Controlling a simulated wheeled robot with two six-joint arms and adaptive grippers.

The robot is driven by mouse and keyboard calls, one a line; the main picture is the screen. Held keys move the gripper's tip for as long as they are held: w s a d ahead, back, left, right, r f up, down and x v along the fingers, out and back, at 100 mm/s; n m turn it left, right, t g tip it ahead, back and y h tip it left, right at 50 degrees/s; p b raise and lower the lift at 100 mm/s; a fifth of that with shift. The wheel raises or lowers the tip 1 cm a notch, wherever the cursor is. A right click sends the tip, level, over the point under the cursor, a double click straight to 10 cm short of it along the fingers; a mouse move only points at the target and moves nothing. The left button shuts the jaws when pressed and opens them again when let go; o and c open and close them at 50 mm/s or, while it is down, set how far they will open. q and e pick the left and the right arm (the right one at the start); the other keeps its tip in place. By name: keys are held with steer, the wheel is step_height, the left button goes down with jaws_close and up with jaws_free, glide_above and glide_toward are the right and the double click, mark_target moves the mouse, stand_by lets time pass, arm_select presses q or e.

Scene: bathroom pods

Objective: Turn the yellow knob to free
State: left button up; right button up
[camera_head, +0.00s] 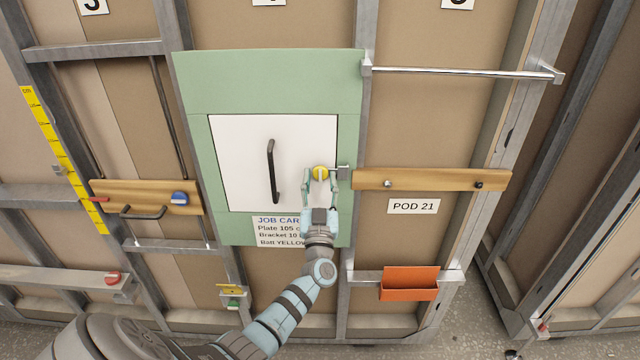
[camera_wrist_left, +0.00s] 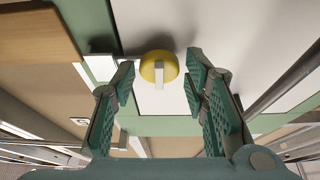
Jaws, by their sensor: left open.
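The yellow knob (camera_head: 320,172) is on the right side of the white panel door (camera_head: 240,150), close to a small grey latch (camera_head: 343,173) at the door's edge. My left gripper (camera_head: 320,180) is open, with one finger to each side of the knob. In the wrist view the fingertips (camera_wrist_left: 160,85) are spread wider than the knob, with gaps on both sides. My right gripper is not in view.
A black handle (camera_head: 272,170) stands on the door left of the knob. A job card (camera_head: 275,228) is below the door, partly behind my arm. An orange bin (camera_head: 408,283) hangs lower right.

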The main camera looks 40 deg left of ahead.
arm_select(q)
steer(key=c, duration=0.9)
